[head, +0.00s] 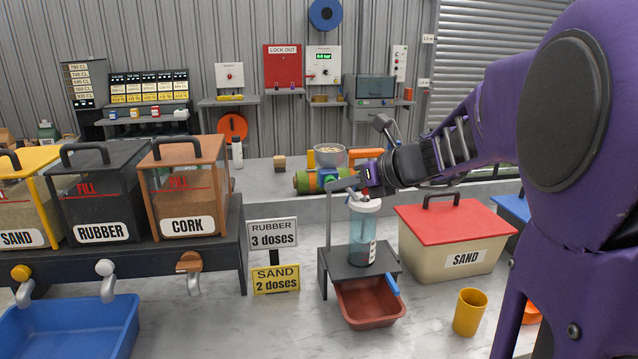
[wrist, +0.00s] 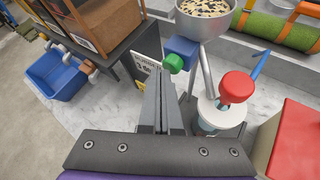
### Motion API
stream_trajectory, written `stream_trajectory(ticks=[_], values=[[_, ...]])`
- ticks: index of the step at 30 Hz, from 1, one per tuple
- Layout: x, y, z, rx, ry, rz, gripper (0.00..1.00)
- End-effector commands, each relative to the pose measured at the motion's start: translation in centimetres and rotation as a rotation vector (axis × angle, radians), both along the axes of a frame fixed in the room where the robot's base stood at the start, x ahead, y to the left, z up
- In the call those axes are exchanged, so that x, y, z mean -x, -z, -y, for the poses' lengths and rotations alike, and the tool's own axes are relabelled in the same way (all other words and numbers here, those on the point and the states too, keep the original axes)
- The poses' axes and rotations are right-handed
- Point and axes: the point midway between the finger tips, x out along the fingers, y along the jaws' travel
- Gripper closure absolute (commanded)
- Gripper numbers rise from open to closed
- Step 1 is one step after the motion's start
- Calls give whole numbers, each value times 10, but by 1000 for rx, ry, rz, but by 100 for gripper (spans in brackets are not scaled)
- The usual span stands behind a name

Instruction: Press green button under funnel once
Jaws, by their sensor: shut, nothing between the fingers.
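The green button (wrist: 174,63) is a small round knob on the end of a blue block (wrist: 184,49), just below the funnel (wrist: 204,14) in the wrist view. The funnel, filled with speckled grains, also shows in the head view (head: 331,157). My gripper (wrist: 161,78) is shut and empty. In the wrist view its fingertips point toward the green button and appear just short of it; I cannot tell the exact gap. In the head view my gripper (head: 371,186) is beside the funnel stand, and I cannot make out the button there.
A clear cylinder (head: 362,240) with a white lid and red knob (wrist: 237,86) stands close to the right of my fingers. A red-lidded sand bin (head: 455,240) is to the right. Labelled bins (head: 187,190) stand at left. A red tray (head: 369,303) sits below the stand.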

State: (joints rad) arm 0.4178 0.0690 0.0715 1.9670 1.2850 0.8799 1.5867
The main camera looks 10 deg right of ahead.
Motion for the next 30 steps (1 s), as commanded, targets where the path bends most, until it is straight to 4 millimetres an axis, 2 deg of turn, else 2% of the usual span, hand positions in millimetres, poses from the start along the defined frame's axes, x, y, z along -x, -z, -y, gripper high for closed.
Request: stream_trajectory(ticks=[30], values=[[-8, 0, 0, -1, 0, 1, 100]])
